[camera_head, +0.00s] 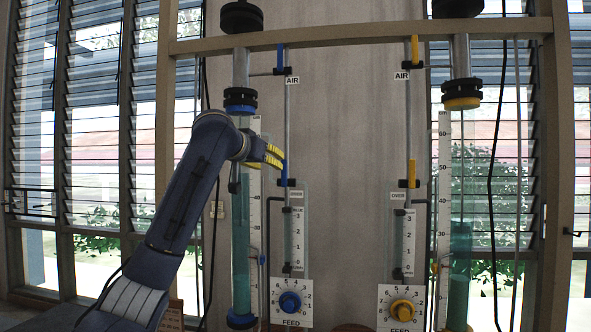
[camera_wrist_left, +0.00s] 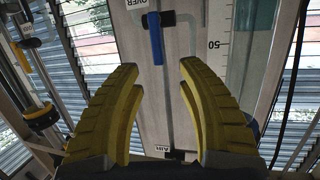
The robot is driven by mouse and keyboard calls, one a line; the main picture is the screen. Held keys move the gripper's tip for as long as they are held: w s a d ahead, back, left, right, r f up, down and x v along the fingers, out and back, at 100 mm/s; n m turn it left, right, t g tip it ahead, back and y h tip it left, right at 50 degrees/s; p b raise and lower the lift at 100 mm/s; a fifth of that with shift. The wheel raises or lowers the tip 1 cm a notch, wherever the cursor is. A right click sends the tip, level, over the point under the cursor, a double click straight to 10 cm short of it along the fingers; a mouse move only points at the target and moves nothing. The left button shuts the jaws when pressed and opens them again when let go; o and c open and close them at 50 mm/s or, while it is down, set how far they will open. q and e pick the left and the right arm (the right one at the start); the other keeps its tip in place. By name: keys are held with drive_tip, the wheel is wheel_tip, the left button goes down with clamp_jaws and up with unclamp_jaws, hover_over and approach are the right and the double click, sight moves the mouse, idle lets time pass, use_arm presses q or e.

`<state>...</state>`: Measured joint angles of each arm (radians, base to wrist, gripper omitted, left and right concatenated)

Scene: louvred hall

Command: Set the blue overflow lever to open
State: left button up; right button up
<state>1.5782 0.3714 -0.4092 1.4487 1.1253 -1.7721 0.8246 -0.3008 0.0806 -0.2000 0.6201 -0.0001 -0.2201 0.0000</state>
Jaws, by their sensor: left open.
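The blue overflow lever (camera_head: 284,168) stands upright along the left thin pipe, above its black pivot by the OVER label. The left wrist view, upside down, also shows the blue lever (camera_wrist_left: 155,42), in line with the grey pipe. My left gripper (camera_head: 275,156), with yellow ribbed fingers, comes from the left, level with the lever's upper part. In the wrist view, my left gripper (camera_wrist_left: 159,67) is open, and the lever's free end lies between the fingertips in the picture. I see no clear contact. My right gripper is not in view.
A blue AIR lever (camera_head: 280,55) sits above on the same pipe. The blue FEED dial (camera_head: 290,302) is below. A tall liquid-filled tube (camera_head: 241,240) stands just left. A yellow overflow lever (camera_head: 412,173) is on the right pipe. The wall between the pipes is clear.

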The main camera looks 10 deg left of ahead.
sight(284, 167)
use_arm(q)
drive_tip(key=x, duration=0.8)
drive_tip(key=shift+d, duration=0.3)
drive_tip(key=shift+x, duration=0.85)
drive_tip(key=shift+o, duration=0.3)
clamp_jaws()
